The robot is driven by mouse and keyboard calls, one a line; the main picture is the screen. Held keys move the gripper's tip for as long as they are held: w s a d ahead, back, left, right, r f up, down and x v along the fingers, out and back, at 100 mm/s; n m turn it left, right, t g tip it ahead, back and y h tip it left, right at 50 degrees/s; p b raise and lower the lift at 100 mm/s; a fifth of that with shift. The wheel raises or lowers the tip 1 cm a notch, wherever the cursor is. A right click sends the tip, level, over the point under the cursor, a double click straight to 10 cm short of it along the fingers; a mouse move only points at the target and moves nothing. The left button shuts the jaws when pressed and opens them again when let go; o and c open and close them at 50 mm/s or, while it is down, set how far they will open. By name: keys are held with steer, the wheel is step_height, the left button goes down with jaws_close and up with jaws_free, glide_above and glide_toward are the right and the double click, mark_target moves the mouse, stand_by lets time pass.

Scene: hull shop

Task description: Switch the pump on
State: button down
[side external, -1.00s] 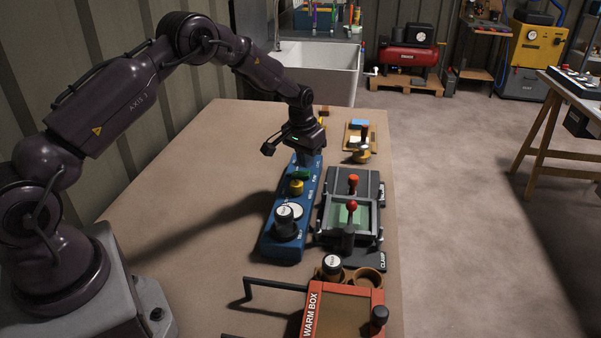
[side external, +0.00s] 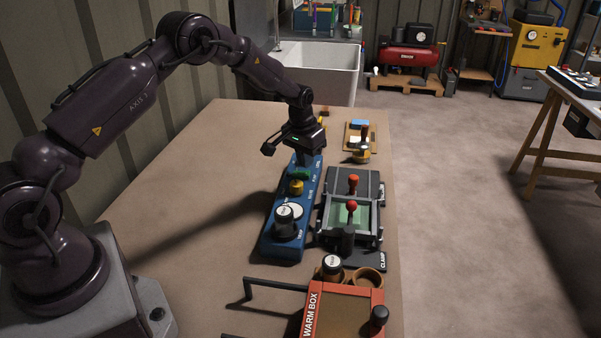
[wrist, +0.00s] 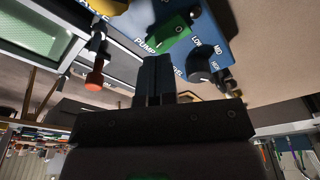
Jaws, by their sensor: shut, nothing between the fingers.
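The blue control panel (side external: 283,225) lies lengthwise on the bench. Its green rocker switch (side external: 300,174) is near the far end, and in the wrist view the green switch (wrist: 168,33) sits beside the printed word PUMP, with a white mark on its face. My gripper (side external: 303,162) points down over the far part of the panel, right by the switch. In the wrist view my gripper (wrist: 156,62) has its two fingers together and empty, the tips close to the switch's edge. I cannot tell whether they touch it, nor which way the rocker is tipped.
A black selector knob (wrist: 203,62) is beside the switch. A clamp fixture (side external: 350,215) with red-tipped levers stands right; the orange warm box (side external: 345,312) is nearer.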

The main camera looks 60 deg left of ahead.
mark_target(305, 173)
steer(key=shift+f, duration=1.2)
stand_by(0.7)
steer(key=shift+r, duration=3.55)
steer(key=shift+s, duration=0.1)
steer(key=shift+s+d+f+g, duration=0.25)
steer(key=shift+s+f, duration=0.15)
steer(key=shift+s, duration=0.25)
steer(key=shift+s+d+f+g, duration=0.15)
steer(key=shift+s+f+g, duration=0.1)
steer(key=shift+s+f, duration=0.25)
steer(key=s+d+r+m+t, duration=0.1)
steer(key=s+d+r, duration=0.3)
steer(key=s+r, duration=0.4)
steer(key=s+d+r+m+t, duration=0.1)
steer(key=s+d+r+t, duration=0.1)
steer(key=s+d+r, duration=0.3)
steer(key=s+d+r+m+t, duration=0.1)
steer(key=s+d+r, duration=0.4)
steer(key=s+r, duration=0.6)
steer(key=s, duration=0.6)
steer(key=shift+s+d+t, duration=0.25)
steer(key=shift+s+t, duration=0.05)
steer(key=shift+t, duration=0.1)
